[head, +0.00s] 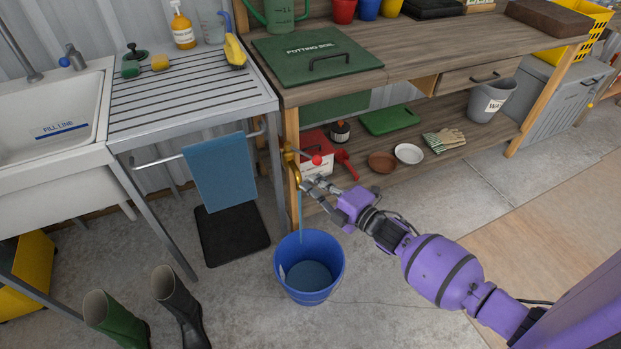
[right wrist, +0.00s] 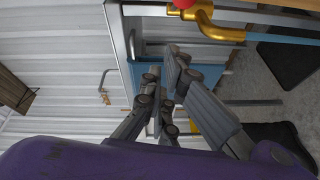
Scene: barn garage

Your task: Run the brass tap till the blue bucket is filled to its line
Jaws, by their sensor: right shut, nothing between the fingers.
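The brass tap (head: 291,165) with a red knob (head: 316,159) is at the left post of the potting bench. A thin blue stream of water (head: 300,215) falls from its spout. The blue bucket (head: 309,297) stands upright on the floor below, with water (head: 309,274) in its lower part; I cannot make out its line. My right gripper (head: 307,186) is shut and empty, just right of the spout and below the knob. In the right wrist view the tap (right wrist: 220,30) and stream (right wrist: 285,39) lie beyond the shut fingers (right wrist: 172,72). My left gripper is out of view.
A sink (head: 50,110) with a drainer stands at left, a blue towel (head: 219,172) on its rail. Rubber boots (head: 178,308) stand left of the bucket. The bench's lower shelf (head: 455,160) holds dishes and gloves. The floor right of the bucket is clear beneath my arm.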

